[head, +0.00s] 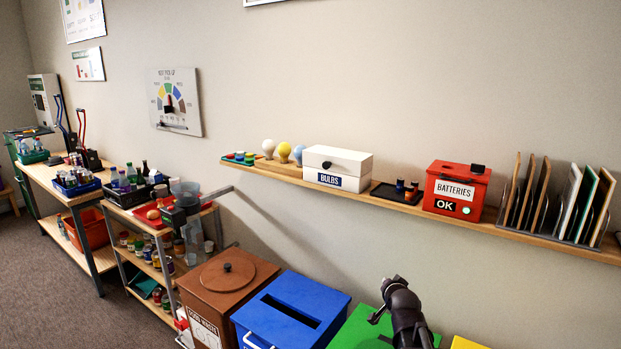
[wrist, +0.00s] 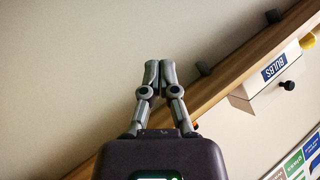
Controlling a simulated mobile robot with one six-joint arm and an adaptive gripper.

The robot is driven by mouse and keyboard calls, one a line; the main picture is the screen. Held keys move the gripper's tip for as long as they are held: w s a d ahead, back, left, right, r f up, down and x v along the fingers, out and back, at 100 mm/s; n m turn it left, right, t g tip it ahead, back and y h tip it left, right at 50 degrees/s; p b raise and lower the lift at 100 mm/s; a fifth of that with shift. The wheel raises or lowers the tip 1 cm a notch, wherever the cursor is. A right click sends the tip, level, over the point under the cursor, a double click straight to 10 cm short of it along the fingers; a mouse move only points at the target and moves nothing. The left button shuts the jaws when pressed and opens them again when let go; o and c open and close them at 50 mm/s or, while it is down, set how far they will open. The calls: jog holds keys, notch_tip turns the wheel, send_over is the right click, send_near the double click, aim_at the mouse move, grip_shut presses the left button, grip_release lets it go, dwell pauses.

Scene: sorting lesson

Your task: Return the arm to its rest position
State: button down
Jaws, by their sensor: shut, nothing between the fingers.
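My gripper (wrist: 159,66) shows in the wrist view with its two grey fingers together, shut and empty. In the head view, a dark part of my arm (head: 406,316) rises at the bottom, in front of the green bin. The rest of the arm is cut off by the frame's lower edge.
The wall shelf (head: 400,204) holds the white bulbs box (head: 337,163), the red batteries box (head: 456,190) and upright boards (head: 526,190). Below stand a brown bin (head: 222,295), a blue bin (head: 330,297) and a green bin (head: 354,333). A loaded cart and a workbench stand left.

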jog(key=s+a+f+n+g+p, duration=0.2)
jog(key=s+g, duration=0.4)
jog(key=s, duration=0.5)
jog(key=s+a+f+n+g+p, duration=0.1)
jog(key=s+a+f+n+g, duration=0.2)
jog(key=s+g, duration=0.4)
jog(key=s+f+n, duration=0.1)
jog(key=s+n, duration=0.1)
jog(key=s, duration=0.2)
jog(key=shift+a+f+p, duration=0.2)
jog(key=shift+f+p, duration=0.2)
dwell(0.4)
